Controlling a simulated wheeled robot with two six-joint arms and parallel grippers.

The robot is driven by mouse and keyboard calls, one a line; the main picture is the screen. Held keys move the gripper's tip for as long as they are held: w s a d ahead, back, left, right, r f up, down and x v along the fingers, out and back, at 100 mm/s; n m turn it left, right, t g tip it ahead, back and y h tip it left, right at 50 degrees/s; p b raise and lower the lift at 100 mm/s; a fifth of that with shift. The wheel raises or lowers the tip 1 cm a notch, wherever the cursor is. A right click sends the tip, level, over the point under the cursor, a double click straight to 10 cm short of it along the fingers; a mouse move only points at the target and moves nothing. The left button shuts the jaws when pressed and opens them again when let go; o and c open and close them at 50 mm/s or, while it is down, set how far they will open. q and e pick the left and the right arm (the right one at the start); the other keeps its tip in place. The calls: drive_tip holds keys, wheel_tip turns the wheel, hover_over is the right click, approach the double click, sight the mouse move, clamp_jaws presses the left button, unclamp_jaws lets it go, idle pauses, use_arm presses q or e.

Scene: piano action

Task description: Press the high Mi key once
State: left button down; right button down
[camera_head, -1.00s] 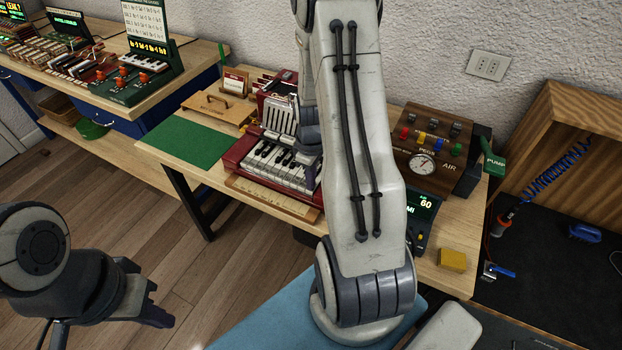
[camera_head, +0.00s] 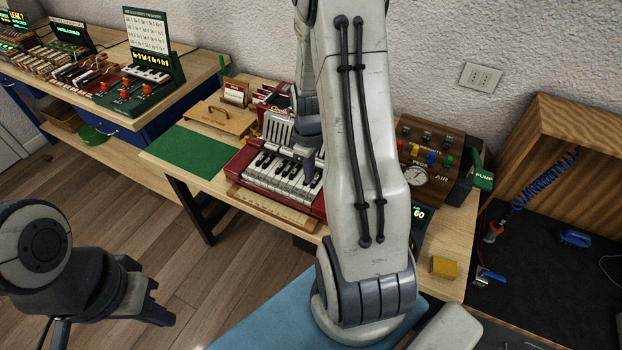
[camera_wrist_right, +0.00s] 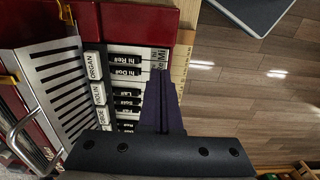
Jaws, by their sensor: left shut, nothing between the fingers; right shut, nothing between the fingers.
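The red accordion-like instrument (camera_head: 238,163) sits on the wooden bench, with black and white keys (camera_head: 268,172) facing me. In the right wrist view, the white high Mi key (camera_wrist_right: 160,52) is at the top end of the keyboard, near the hi Re# key (camera_wrist_right: 130,58). My right gripper (camera_wrist_right: 161,76) is shut and empty. Its tip appears over the keys just below the high Mi label; I cannot tell whether it touches. In the head view, the right gripper (camera_head: 308,174) is over the right part of the keyboard, partly hidden by my arm. My left gripper (camera_head: 168,308) is shut and empty, low at left.
A wooden ruler strip (camera_head: 272,206) lies along the keyboard's front. A green mat (camera_head: 188,151) is to its left. A wooden air box with a gauge (camera_head: 417,150) and a yellow block (camera_head: 444,266) are to the right. Labelled switches (camera_wrist_right: 95,65) stand beside the keys.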

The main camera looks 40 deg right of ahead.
wheel_tip(320, 180, up, 8)
drive_tip(key=shift+f, duration=0.2)
drive_tip(key=shift+a, duration=0.1)
idle(0.7)
drive_tip(key=s+a+r+n, duration=0.1)
drive_tip(key=a+r, duration=0.1)
drive_tip(key=a, duration=0.7)
drive_tip(key=s+a+r, duration=0.2)
drive_tip(key=a+r, duration=0.1)
drive_tip(key=a, duration=0.7)
drive_tip(key=s+a+r+n+y, duration=0.1)
drive_tip(key=s+a, duration=1)
drive_tip(key=s, duration=0.3)
drive_tip(key=shift+a+r+n, duration=0.2)
drive_tip(key=shift+r+n, duration=0.1)
drive_tip(key=shift+r, duration=0.1)
drive_tip(key=shift+a, duration=0.1)
